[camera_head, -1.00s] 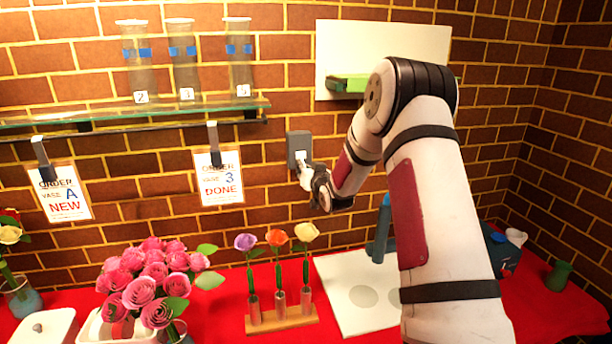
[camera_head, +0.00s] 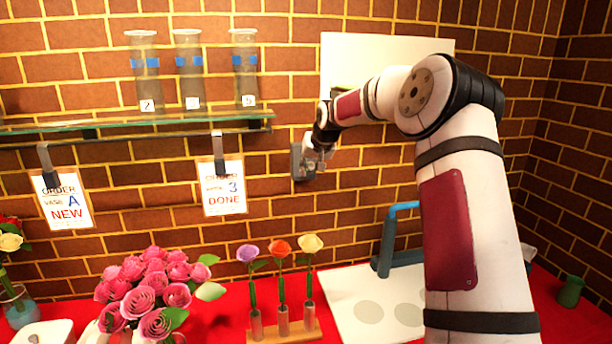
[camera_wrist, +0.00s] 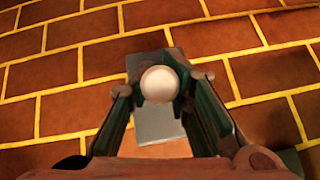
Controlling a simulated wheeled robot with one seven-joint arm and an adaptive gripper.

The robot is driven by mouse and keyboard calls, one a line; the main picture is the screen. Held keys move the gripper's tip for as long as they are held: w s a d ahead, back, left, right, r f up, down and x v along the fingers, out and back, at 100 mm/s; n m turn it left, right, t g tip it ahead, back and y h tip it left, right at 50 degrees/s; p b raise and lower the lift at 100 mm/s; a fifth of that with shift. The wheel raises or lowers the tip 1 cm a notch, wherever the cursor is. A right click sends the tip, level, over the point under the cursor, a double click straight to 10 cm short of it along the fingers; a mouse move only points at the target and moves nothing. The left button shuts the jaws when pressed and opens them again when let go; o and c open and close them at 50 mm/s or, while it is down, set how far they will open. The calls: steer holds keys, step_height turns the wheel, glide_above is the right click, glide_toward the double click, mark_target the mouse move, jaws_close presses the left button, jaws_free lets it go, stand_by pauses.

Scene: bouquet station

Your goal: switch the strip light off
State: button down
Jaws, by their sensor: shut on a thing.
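A grey switch box (camera_head: 298,168) is fixed to the brick wall, right of the order cards. My gripper (camera_head: 314,152) is right in front of it and covers part of it. In the wrist view, my gripper (camera_wrist: 159,88) is shut on a white round knob (camera_wrist: 159,84). The grey plate of the switch box (camera_wrist: 157,122) shows behind and below the knob. I cannot tell whether the knob is joined to the box. The strip light itself cannot be made out.
A glass shelf (camera_head: 130,122) with three vases is at the upper left. Two order cards (camera_head: 222,188) hang below it. A pink bouquet (camera_head: 150,290) and a wooden flower stand (camera_head: 285,332) are on the red table below. A white board (camera_head: 385,55) is behind my arm.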

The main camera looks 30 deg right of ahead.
steer(key=shift+w+r+g+b, duration=0.25)
steer(key=shift+r+g+b, duration=0.15)
steer(key=shift+g+b, duration=0.55)
steer(key=shift+b, duration=0.3)
steer(key=shift+r, duration=0.3)
steer(key=c, duration=1.7)
jaws_free()
steer(key=shift+s, duration=0.1)
steer(key=v, duration=1.2)
steer(key=shift+d, duration=0.35)
steer(key=shift+a, duration=0.15)
